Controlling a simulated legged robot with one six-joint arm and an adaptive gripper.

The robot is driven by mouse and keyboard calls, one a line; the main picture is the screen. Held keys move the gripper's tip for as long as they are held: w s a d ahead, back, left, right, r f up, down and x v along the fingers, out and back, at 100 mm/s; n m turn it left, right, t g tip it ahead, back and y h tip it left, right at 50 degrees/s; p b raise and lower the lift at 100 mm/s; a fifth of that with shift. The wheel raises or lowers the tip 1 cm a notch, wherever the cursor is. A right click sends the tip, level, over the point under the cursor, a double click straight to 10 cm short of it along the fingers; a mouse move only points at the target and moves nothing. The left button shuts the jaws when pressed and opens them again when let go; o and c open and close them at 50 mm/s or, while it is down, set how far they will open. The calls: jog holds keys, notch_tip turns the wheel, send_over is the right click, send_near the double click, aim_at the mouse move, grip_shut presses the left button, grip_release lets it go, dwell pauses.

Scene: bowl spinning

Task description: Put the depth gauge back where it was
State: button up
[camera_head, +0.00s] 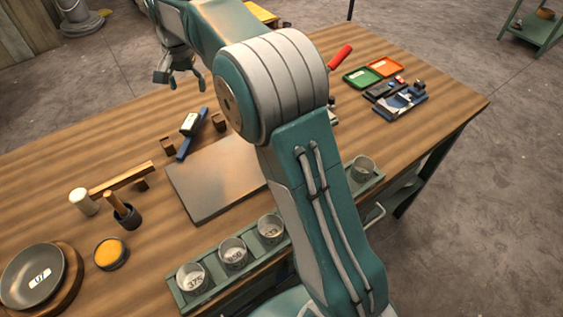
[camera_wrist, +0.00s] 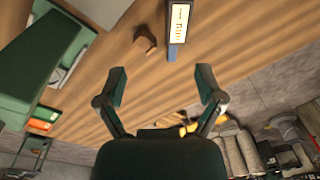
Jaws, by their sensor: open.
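My gripper (camera_head: 181,82) is open and empty, beyond the gauge in the head view. Its spread fingers also show in the wrist view (camera_wrist: 162,82).
The grey plate (camera_head: 205,185) is partly hidden by my arm. A bowl (camera_head: 33,275), yellow tin (camera_head: 110,253) and wooden bar (camera_head: 124,179) are left. Coloured trays (camera_head: 362,77) are right.

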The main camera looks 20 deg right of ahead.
jog(key=s+d+r+n+t, duration=0.1)
jog(key=s+d+r+n, duration=0.2)
jog(key=s, duration=0.6)
jog(key=s+d+r+t, duration=0.2)
jog(key=s+d+r, duration=0.25)
jog(key=s, duration=0.35)
jog(key=s+d+f+n+t, duration=0.1)
jog(key=s+f, duration=0.2)
jog(key=s, duration=0.5)
jog(key=s+d+f+n+t, duration=0.1)
jog(key=s+d+f+n, duration=0.1)
jog(key=s, duration=0.7)
jog(key=shift+s+f, duration=0.3)
jog(key=shift+f, duration=0.1)
jog(key=shift+a, duration=0.15)
